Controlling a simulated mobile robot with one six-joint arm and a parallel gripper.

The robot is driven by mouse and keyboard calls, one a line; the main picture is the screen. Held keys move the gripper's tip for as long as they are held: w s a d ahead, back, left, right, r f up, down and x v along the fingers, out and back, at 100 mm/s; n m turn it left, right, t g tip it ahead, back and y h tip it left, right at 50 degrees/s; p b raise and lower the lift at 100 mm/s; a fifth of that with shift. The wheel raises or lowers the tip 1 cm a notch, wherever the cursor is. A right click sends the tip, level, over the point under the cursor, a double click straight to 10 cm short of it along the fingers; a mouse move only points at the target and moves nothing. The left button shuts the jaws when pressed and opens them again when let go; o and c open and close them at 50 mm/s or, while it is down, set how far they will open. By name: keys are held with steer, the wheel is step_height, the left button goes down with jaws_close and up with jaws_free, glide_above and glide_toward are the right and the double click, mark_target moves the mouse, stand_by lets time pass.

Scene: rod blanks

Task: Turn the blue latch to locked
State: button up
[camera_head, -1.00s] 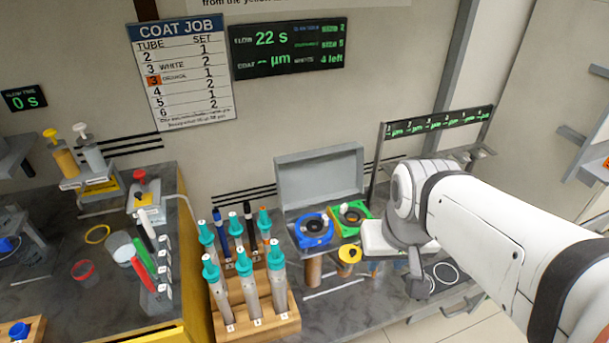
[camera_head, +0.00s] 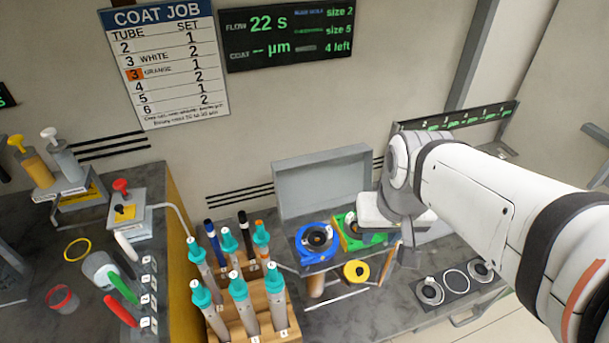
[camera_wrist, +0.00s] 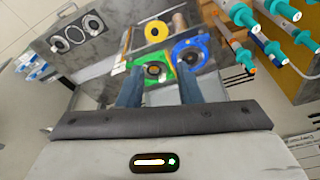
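The blue latch (camera_head: 303,256) is a blue block with a dark round centre, to the left of a green one (camera_head: 352,241) of like shape. Which way the latch is turned is too small to tell. It also shows in the wrist view (camera_wrist: 205,47), right of the green one (camera_wrist: 166,77). My gripper (camera_wrist: 160,88) is open, with two dark fingers apart and nothing seen between them. In the wrist view its fingers point toward the green and blue blocks. In the head view my arm's end partly covers the green block; the blue one is clear of it.
A grey panel (camera_head: 320,186) stands behind the blocks. A yellow ring-shaped part (camera_head: 356,272) lies in front. A wooden rack (camera_head: 258,318) of teal-capped tubes stands left. Round fittings on a plate (camera_head: 456,284) lie right. A display rail (camera_head: 480,119) stands behind my arm.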

steer(key=w+a+f+m+g+y+b, duration=0.25)
steer(key=w+a+f+m, duration=0.25)
steer(key=w+f+m, duration=0.3)
steer(key=m+g+y+b, duration=0.1)
steer(key=m+y+b, duration=0.15)
steer(key=m, duration=0.35)
glide_toward(307, 258)
steer(key=a+h, duration=0.1)
steer(key=b+x, duration=0.2)
steer(key=x, duration=0.6)
steer(key=shift+f, duration=0.2)
steer(key=shift+c, duration=0.3)
jaws_close()
